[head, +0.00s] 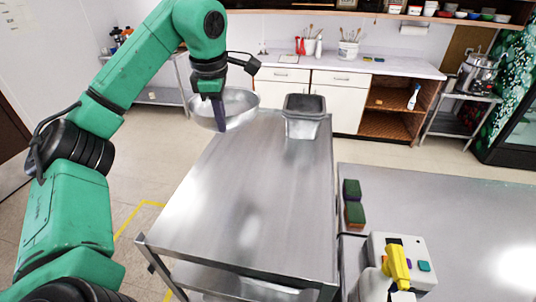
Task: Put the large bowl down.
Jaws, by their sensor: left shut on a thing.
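The large bowl (243,104) is a wide silver metal bowl at the far left end of the steel table (250,190). My left gripper (219,120) points down at the bowl's near side and is shut on its rim, with a dark finger in front of the wall. The bowl looks about level. It overlaps the table's far left corner in the picture, and I cannot tell whether its base touches the top. My right gripper is not in view.
A deep metal container (304,122) stands right of the bowl at the table's far end. The rest of the tabletop is clear. At the right, a grey counter holds sponges (353,203), a yellow-headed spray bottle (396,265) and a white box (412,250).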

